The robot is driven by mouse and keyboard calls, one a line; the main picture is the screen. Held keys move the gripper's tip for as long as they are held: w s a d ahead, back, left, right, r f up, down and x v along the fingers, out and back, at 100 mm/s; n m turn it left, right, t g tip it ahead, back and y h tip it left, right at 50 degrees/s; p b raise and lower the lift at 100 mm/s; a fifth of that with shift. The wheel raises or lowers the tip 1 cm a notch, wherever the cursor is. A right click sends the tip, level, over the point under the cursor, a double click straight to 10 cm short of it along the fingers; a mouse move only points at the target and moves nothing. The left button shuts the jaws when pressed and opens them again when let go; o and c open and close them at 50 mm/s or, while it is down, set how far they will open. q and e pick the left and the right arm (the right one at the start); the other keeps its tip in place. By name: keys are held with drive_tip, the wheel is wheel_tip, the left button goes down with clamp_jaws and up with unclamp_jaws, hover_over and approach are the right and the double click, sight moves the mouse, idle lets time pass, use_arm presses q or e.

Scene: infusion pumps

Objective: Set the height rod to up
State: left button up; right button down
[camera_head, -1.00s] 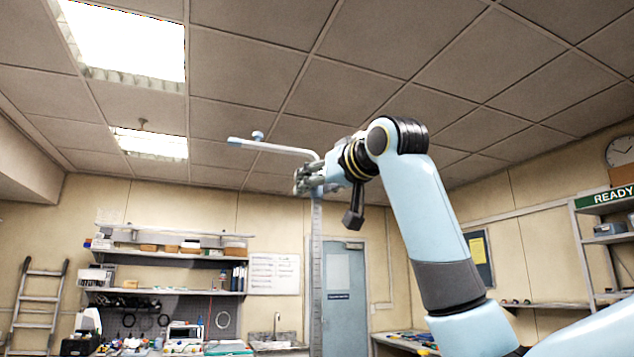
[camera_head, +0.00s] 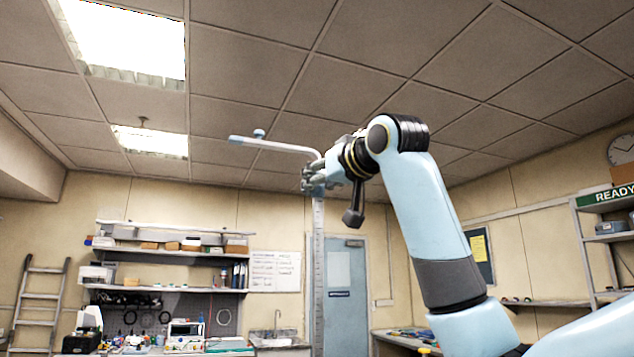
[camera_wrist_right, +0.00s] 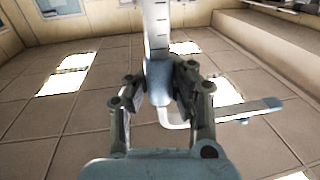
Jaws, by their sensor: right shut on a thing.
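The height rod (camera_head: 318,275) is a grey upright post with scale marks. My right gripper (camera_head: 313,178) is at the top of the rod, just below the bend of the head arm. In the right wrist view the gripper (camera_wrist_right: 160,85) is shut on the blue top piece of the rod (camera_wrist_right: 159,72), and the marked scale (camera_wrist_right: 157,30) runs away from it. My left gripper is not in view.
Shelves with boxes (camera_head: 170,250) and a bench with equipment stand along the back wall. A ladder (camera_head: 38,300) leans at the left. A door (camera_head: 345,290) is behind the rod. Another shelf (camera_head: 605,235) stands at the right. The space around the head arm is free below the ceiling.

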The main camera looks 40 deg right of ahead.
drive_tip(key=shift+r, duration=0.15)
drive_tip(key=c, duration=1.7)
unclamp_jaws()
drive_tip(key=o, duration=0.6)
drive_tip(key=shift+s+r, duration=0.1)
drive_tip(key=shift+s, duration=0.35)
drive_tip(key=shift+w, duration=0.25)
drive_tip(key=s, duration=1.2)
drive_tip(key=shift+a, duration=0.45)
